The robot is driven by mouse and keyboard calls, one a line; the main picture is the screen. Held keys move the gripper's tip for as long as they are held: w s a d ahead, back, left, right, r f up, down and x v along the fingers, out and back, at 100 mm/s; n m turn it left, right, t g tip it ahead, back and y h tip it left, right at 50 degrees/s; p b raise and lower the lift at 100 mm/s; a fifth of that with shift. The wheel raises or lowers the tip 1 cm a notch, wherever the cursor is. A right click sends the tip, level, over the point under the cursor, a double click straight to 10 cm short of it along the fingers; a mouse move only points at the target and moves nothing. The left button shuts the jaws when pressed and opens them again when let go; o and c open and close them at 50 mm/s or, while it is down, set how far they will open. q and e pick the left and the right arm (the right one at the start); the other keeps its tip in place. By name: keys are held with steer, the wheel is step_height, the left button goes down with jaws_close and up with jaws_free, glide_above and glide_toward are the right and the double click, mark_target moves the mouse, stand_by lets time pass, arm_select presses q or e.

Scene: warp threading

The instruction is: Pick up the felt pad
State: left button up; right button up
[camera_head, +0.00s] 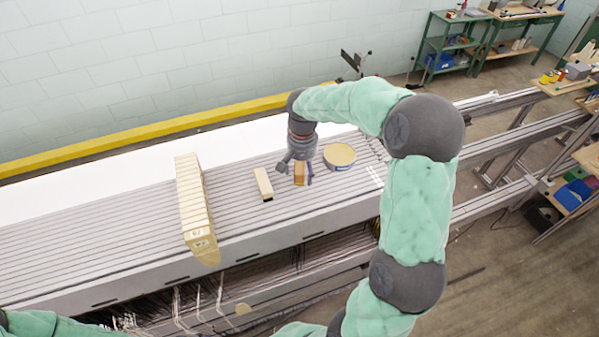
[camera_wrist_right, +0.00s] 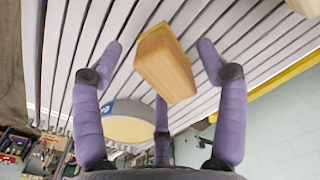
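Nothing in view is plainly felt. A small tan block with a wood-like surface (camera_head: 300,173) lies on the grey slatted bed, under my right gripper (camera_head: 296,174). In the right wrist view this block (camera_wrist_right: 166,66) is between the spread purple fingers, with gaps on both sides. The right gripper is open and not holding it. A second block, pale with a dark end (camera_head: 264,183), lies apart to the left; I cannot tell which of the two is the felt pad. My left gripper is out of view; only green arm parts show at the bottom left.
A round tin with a yellowish lid (camera_head: 339,156) stands just right of the right gripper and shows in the wrist view (camera_wrist_right: 128,128). A long row of beige pieces (camera_head: 194,206) crosses the bed on the left. The slats between that row and the pale block are clear.

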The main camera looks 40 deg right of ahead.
steer(key=c, duration=1.2)
steer(key=shift+w+r, duration=0.1)
steer(key=shift+r, duration=0.05)
steer(key=shift+r, duration=0.25)
steer(key=shift+r+b, duration=0.5)
steer(key=shift+r, duration=0.45)
steer(key=s+a+r+b, duration=0.2)
steer(key=s+a+r, duration=0.4)
steer(key=s+r, duration=0.4)
steer(key=s, duration=0.2)
steer(key=shift+s+r+b, duration=0.15)
steer(key=shift+s+b, duration=0.2)
steer(key=shift+s, duration=0.05)
